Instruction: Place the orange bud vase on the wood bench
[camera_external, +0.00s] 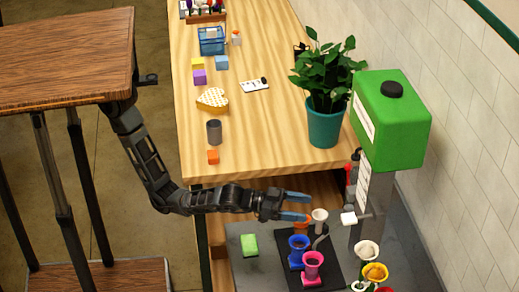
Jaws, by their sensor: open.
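An orange cup-like thing (301,228), likely the orange bud vase, stands on a black mat on the dark grey counter. It is partly hidden by my lower finger and by a blue cup in front. My gripper (307,208) is open and empty, its blue-tipped fingers pointing right. In the picture it lies just above the orange thing; whether they touch I cannot tell. The wood bench (255,130) is the light striped top further back, with bare wood near its front edge.
The blue cup (299,244), a pink cup (313,262) and a white cup (320,215) crowd the orange thing. A green machine (392,112) stands at right.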

